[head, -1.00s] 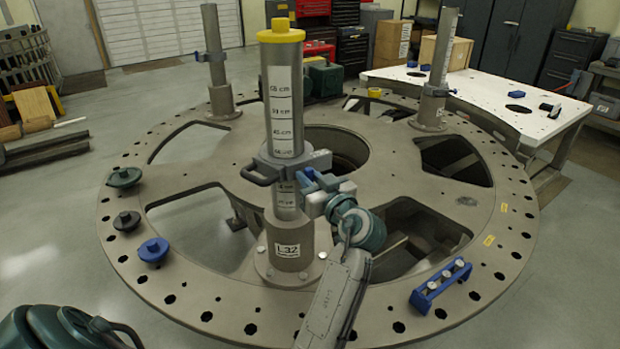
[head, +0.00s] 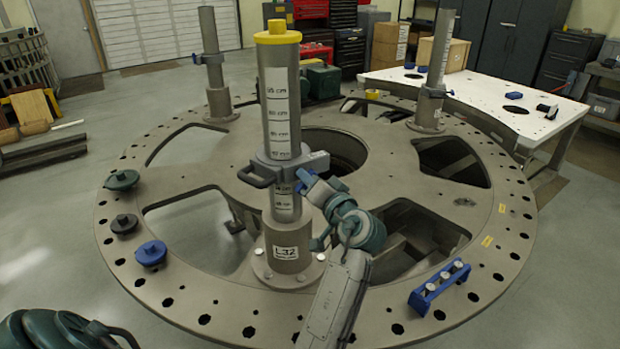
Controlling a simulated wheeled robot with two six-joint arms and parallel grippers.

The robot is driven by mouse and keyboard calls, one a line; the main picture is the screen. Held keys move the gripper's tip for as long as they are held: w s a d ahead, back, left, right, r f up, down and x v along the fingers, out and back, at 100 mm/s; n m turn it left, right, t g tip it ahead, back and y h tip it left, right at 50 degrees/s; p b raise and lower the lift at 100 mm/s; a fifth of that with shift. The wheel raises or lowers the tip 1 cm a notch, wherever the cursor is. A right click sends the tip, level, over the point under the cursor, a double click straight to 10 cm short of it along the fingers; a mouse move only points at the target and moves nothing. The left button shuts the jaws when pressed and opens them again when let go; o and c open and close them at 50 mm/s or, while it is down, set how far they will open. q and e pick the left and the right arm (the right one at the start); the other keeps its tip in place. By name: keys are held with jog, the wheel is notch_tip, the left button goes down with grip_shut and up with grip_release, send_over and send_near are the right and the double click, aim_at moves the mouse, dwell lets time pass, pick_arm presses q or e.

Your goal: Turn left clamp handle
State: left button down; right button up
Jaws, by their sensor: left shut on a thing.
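A grey clamp collar (head: 297,163) is around the nearest upright post (head: 281,105), above its base. A dark loop grip (head: 257,176) sticks out on the collar's left side. A small blue clamp handle (head: 304,175) is at the collar's front right. My left gripper (head: 303,183) is shut on this handle, reaching it from the lower right. The fingertips are small here and partly hidden by the wrist. Two more posts with clamps stand behind, one at the back left (head: 207,57) and one at the back right (head: 435,91). My right gripper is not in view.
The posts stand on a large round grey plate (head: 215,310) with wide cut-outs and rim holes. A green knob (head: 122,179), a black knob (head: 124,223) and a blue knob (head: 151,253) lie on its left rim. A blue rack (head: 440,285) is at front right. A white table (head: 480,92) stands behind.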

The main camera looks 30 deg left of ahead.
pick_arm(q)
jog(key=m+p, duration=0.1)
jog(key=m, duration=0.2)
jog(key=shift+r+m+p, duration=0.1)
jog(key=shift+m+p, duration=0.2)
jog(key=shift+m, duration=0.1)
jog(key=m+p, duration=0.1)
jog(key=m, duration=0.2)
jog(key=shift+w, duration=0.1)
jog(key=shift+m+p, duration=0.65)
jog(key=shift+m, duration=0.15)
jog(key=c, duration=1.6)
grip_release()
jog(key=shift+a, duration=0.1)
jog(key=shift+o, duration=1.2)
jog(key=shift+a+f, duration=0.1)
jog(key=shift+f, duration=0.1)
jog(key=shift+a+f, duration=0.15)
